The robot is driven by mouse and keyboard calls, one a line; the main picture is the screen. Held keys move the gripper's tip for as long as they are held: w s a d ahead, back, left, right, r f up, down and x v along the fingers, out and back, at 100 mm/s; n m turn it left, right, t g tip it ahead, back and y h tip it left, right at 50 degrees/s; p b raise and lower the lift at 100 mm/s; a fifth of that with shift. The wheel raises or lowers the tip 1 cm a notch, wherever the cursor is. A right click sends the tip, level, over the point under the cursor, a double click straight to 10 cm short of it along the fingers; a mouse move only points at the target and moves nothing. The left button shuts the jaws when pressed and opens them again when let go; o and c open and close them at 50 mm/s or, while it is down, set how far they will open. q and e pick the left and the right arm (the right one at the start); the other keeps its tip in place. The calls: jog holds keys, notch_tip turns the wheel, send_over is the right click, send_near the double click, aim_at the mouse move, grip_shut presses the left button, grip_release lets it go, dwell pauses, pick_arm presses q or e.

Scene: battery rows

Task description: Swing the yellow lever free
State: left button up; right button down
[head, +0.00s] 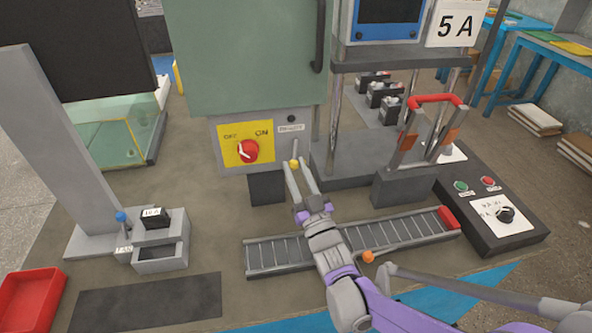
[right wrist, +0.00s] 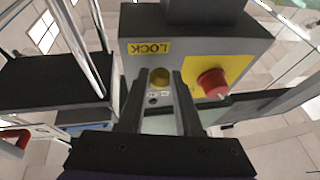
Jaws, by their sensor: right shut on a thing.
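The yellow lever (head: 294,162) is a small yellow ball knob with a thin grey stem, at the lower right of the green cabinet's control box. My right gripper (head: 299,166) reaches up to it from below, its two fingers on either side of the knob. In the right wrist view the yellow knob (right wrist: 160,77) shows between the fingertips (right wrist: 158,84), and the gripper is shut on it. The fingers partly cover its mount. My left gripper is out of view.
A red rotary switch (head: 248,151) on a yellow OFF/ON plate sits just left of the lever. The green cabinet (head: 245,60) rises above. A press stand with a red handle (head: 435,99) is right.

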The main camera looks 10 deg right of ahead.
jog(key=n, duration=0.1)
jog(key=d+n+y, duration=0.1)
jog(key=n, duration=0.1)
jog(key=shift+d+n+g+p, duration=0.15)
jog(key=shift+n+g+p, duration=0.15)
jog(key=shift+g+p, duration=0.1)
jog(key=c, duration=0.6)
grip_release()
jog(key=shift+s, duration=0.1)
jog(key=r+v, duration=0.1)
jog(key=v, duration=0.4)
jog(key=r+v, duration=0.1)
jog(key=v, duration=0.4)
jog(key=s+r+v, duration=0.1)
jog(key=v, duration=0.5)
jog(key=shift+s+d+r+p, duration=0.15)
jog(key=shift+d+r+p, duration=0.1)
jog(key=shift+d+p, duration=0.15)
